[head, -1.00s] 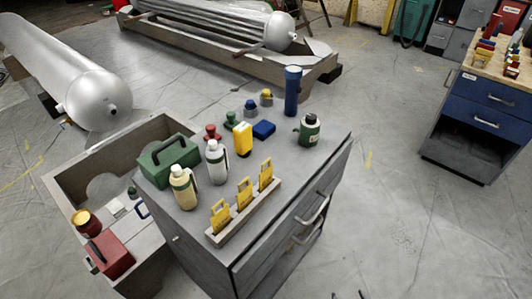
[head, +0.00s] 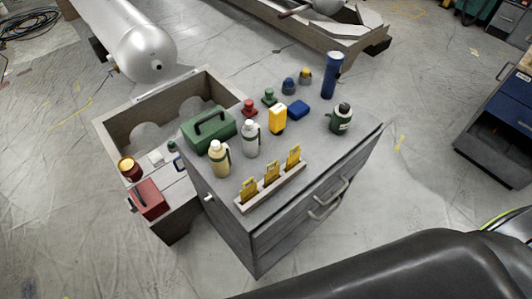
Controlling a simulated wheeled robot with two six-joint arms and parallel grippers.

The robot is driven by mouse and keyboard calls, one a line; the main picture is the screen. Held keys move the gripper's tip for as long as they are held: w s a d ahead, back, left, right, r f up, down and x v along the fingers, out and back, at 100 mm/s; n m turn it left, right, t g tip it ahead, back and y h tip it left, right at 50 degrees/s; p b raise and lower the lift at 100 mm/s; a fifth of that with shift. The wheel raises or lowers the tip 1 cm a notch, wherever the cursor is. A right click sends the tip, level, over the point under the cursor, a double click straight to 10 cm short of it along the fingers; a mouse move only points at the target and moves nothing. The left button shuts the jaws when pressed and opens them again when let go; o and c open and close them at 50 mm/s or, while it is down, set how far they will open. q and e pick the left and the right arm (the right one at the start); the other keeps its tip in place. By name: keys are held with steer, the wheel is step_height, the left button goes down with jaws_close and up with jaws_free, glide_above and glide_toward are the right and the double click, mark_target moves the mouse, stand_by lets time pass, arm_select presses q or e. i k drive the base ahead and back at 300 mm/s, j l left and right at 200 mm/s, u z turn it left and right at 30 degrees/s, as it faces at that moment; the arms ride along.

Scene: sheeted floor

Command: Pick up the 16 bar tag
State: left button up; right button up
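Three yellow tags stand upright in a row in a pale slotted rack on top of the grey cabinet (head: 345,160): the left tag (head: 249,190), the middle tag (head: 271,172) and the right tag (head: 293,157). The rack (head: 290,184) sits along the cabinet's front edge. The print on the tags is too small to read, so I cannot tell which is the 16 bar tag. One of my dark arm links fills the lower right. Neither gripper shows.
On the cabinet top stand a cream bottle (head: 220,160), a white bottle (head: 251,141), a green case (head: 208,130), a yellow box (head: 278,120), a blue cylinder (head: 332,75) and a dark green canister (head: 341,119). A red box (head: 149,200) lies at left.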

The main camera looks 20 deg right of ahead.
mark_target(293, 160)
steer(key=l+u, duration=0.3)
steer(key=l, duration=0.4)
steer(key=l+u, duration=0.3)
steer(key=l, duration=0.45)
steer(key=k+l+u, duration=0.1)
steer(key=l+u, duration=0.2)
steer(key=l, duration=0.4)
